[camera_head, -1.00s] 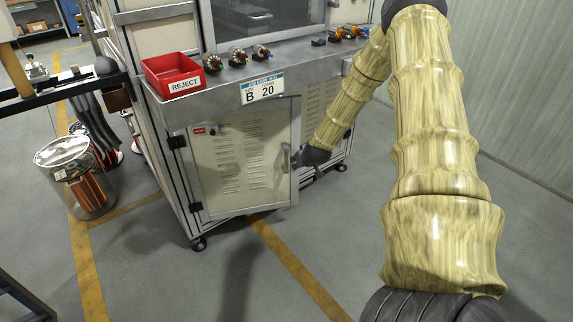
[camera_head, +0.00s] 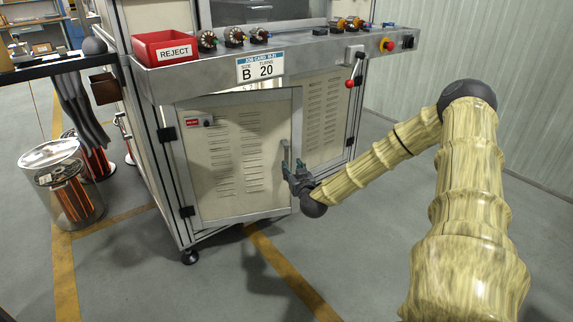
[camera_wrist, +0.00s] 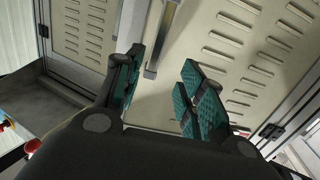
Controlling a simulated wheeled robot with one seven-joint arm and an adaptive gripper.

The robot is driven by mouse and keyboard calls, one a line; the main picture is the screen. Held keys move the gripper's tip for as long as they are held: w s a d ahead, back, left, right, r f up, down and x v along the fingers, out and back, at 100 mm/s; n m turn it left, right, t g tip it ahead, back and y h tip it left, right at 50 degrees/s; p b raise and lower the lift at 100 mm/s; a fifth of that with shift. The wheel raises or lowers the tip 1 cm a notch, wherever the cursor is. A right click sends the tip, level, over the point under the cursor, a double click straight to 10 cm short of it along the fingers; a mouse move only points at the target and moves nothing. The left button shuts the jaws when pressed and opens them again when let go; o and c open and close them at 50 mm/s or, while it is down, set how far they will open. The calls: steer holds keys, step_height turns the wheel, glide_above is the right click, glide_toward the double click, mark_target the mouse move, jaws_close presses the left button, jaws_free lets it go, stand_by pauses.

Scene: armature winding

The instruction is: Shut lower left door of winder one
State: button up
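The lower left door (camera_head: 240,155) of the winder is a pale louvred panel hinged on its left side. It stands slightly ajar, its right edge out from the cabinet frame. Its upright bar handle (camera_head: 286,157) is near that right edge. The handle also shows in the wrist view (camera_wrist: 161,40), ahead of the gap between the fingers. My gripper (camera_head: 297,172) is just right of the handle and close to the door's outer face. In the wrist view my gripper (camera_wrist: 158,95) has its teal-padded fingers apart, with nothing between them. I cannot tell whether a finger touches the door.
The right louvred panel (camera_head: 325,112) is beside the door. Above are a ledge with a red reject bin (camera_head: 167,49), a job card (camera_head: 260,66) and a red-knobbed lever (camera_head: 349,84). A clear drum (camera_head: 62,185) stands left. The floor before the door is clear.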

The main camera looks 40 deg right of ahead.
mark_target(287, 154)
steer(key=shift+t+h, duration=0.3)
steer(key=b+x, duration=0.4)
steer(key=x, duration=0.5)
steer(key=shift+w+d+r, duration=0.1)
steer(key=shift+w+d, duration=0.05)
steer(key=shift+d, duration=0.15)
steer(key=shift+w+d+r, duration=0.1)
steer(key=shift+w+d, duration=0.15)
steer(key=shift+w, duration=0.2)
steer(key=shift+c, duration=0.4)
steer(key=shift+w+b, duration=0.1)
steer(key=shift+b, duration=0.2)
jaws_close()
